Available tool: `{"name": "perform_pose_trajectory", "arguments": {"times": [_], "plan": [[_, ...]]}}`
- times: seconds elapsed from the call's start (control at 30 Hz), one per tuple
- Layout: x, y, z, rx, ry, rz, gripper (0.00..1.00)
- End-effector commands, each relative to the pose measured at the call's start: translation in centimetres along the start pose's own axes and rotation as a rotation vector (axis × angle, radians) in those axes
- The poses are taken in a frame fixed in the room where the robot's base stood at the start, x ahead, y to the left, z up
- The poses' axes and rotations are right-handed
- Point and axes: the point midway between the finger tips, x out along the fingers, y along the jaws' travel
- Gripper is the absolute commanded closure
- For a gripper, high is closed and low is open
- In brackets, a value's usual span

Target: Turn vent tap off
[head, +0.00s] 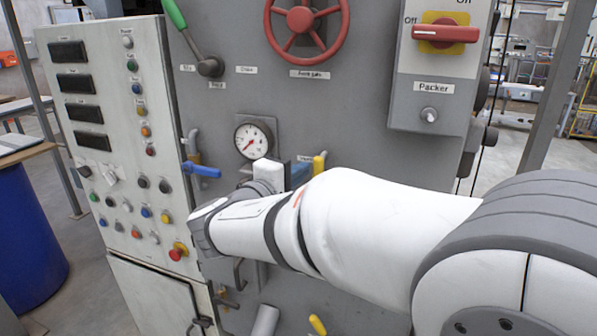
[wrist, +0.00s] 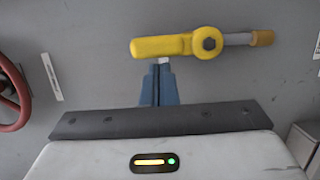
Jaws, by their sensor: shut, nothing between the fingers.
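A yellow lever tap (wrist: 178,44) is fixed to the grey panel in the wrist view. Its handle lies in line with its short metal stem, and a dark bolt marks the pivot. In the head view the yellow handle (head: 319,163) points upward, its lower part hidden behind my arm. The label beside it is too small to read, so I cannot confirm that it is the vent tap. My gripper (wrist: 162,68) has blue fingers, shut and empty, with the tips at the edge of the yellow handle. Contact cannot be told. In the head view my gripper (head: 299,173) shows just left of the handle.
A pressure gauge (head: 253,138) and a blue-handled tap (head: 202,170) are left of my gripper. A red handwheel (head: 302,18) is above. A red switch (head: 445,33) is on the packer box at upper right. Another yellow handle (head: 317,325) is below my arm.

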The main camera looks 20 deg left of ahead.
Motion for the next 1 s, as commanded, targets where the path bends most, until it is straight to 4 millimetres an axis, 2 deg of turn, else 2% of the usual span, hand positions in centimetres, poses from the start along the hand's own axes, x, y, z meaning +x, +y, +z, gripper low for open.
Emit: {"name": "perform_pose_trajectory", "arguments": {"times": [0.77, 1.0], "plan": [[0.2, 0.1, 0.7, 0.129, -0.002, -0.032, 1.00], [0.4, -0.1, 1.4, 0.236, -0.003, -0.056, 1.00]]}}
